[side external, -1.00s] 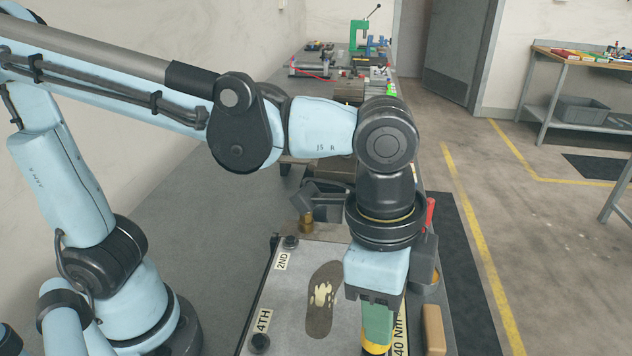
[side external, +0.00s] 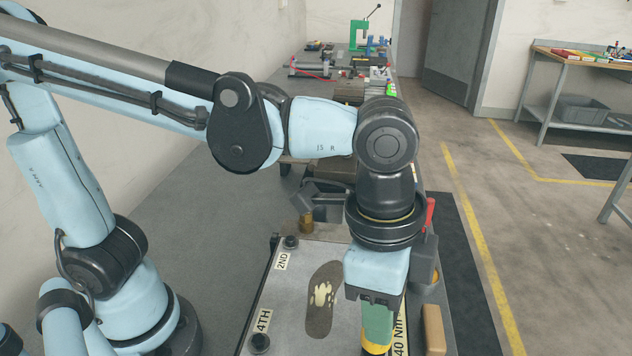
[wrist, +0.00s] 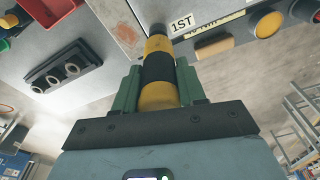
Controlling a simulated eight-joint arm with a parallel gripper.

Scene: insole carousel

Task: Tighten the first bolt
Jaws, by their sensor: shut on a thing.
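My gripper (side external: 377,322) points down over the front right part of the grey plate (side external: 283,322). In the wrist view its green fingers (wrist: 126,92) are shut on a yellow and black banded tool (wrist: 158,70). The dark tip of the tool (wrist: 155,31) meets the plate right beside the "1ST" label (wrist: 181,22). The first bolt itself is hidden under the tool tip. Two other bolts stand on the plate, one by the "2ND" label (side external: 283,261) and one by the "4TH" label (side external: 264,321).
A brown insole shape (side external: 322,299) lies mid-plate. A tan block (side external: 434,329) sits at the plate's right. A red bin (wrist: 48,10) and a dark block with round sockets (wrist: 66,70) show in the wrist view. Open floor lies right of the bench.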

